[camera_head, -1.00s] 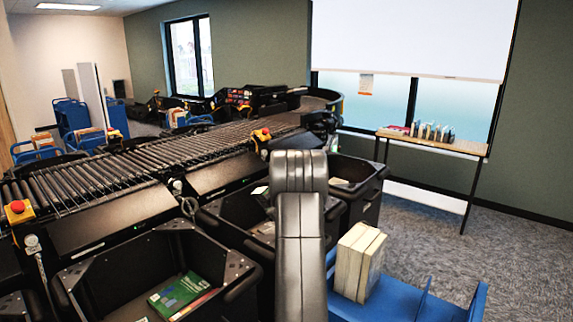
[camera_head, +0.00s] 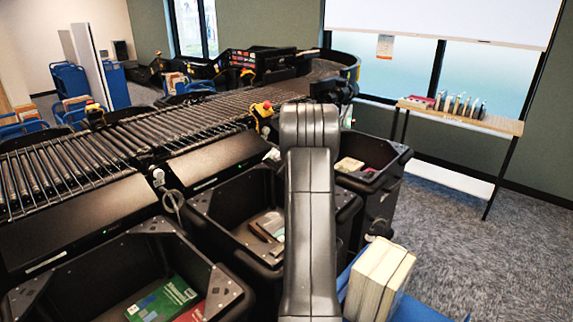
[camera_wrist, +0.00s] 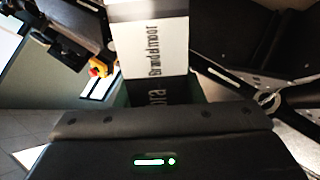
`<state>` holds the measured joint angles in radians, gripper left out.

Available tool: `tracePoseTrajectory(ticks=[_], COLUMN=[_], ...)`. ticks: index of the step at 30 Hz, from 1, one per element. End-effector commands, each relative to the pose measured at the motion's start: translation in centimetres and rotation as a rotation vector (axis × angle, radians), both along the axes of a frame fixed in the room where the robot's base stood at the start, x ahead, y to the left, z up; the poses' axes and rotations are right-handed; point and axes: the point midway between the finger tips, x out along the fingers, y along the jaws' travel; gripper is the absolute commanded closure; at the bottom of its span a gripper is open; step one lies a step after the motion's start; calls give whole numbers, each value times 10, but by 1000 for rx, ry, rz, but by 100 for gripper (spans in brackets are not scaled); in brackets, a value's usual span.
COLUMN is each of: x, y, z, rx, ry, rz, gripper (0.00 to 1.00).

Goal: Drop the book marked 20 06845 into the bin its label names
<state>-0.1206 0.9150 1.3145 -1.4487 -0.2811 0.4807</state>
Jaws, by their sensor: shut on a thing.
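The wrist view shows a book (camera_wrist: 152,48) with a white label strip carrying dark print that reads roughly "Grandelmoor", above a black part with partly hidden lettering. I cannot read the number 20 06845. My gripper (camera_wrist: 157,98) is shut on this book, and the gripper's dark body hides its lower part. In the head view my arm hides the gripper and the book. Black bins stand along the sorter: a near left bin (camera_head: 228,290), a middle bin (camera_head: 205,212) and a far right bin (camera_head: 398,150). No bin name is readable.
The roller conveyor (camera_head: 95,150) runs behind the bins, with a red-and-yellow stop button (camera_head: 262,107). A blue cart (camera_head: 415,310) with thick cream books (camera_head: 380,280) stands close at lower right. A table (camera_head: 480,123) is by the window. Carpet at right is free.

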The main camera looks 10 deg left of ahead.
Motion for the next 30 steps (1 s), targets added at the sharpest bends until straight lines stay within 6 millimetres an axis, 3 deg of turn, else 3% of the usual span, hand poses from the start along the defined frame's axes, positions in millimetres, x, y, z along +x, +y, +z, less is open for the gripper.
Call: tracePoseTrajectory(ticks=[30], x=[0], y=[0], z=[-141], rx=[1], ry=[-2], rz=[1], gripper=[100])
